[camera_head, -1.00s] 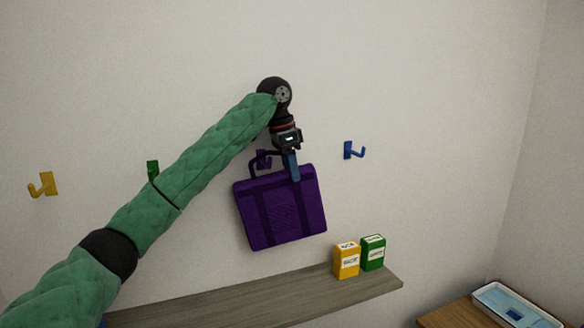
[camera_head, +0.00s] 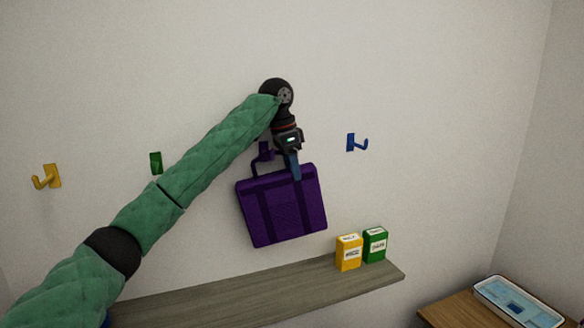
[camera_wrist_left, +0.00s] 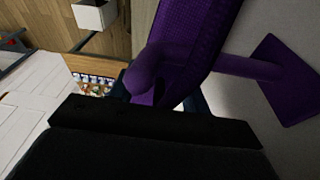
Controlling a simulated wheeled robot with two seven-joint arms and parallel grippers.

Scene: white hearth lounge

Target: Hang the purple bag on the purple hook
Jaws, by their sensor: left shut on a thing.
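The purple bag (camera_head: 282,212) hangs in front of the wall, tilted a little, above the shelf. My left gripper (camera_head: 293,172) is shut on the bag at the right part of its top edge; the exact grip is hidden. The purple hook (camera_head: 265,150) is on the wall just left of the gripper, partly behind the bag's handle. In the left wrist view, the hook's plate (camera_wrist_left: 290,80) is on the right and its peg reaches left, across the bag (camera_wrist_left: 205,22). I cannot tell whether the handle is around the peg. My right gripper is not in view.
A blue hook (camera_head: 356,143) is to the right; a green hook (camera_head: 155,162) and a yellow hook (camera_head: 48,177) are to the left. The shelf (camera_head: 230,300) below bears a yellow box (camera_head: 349,253) and a green box (camera_head: 375,245). A table with a tray (camera_head: 518,302) is at lower right.

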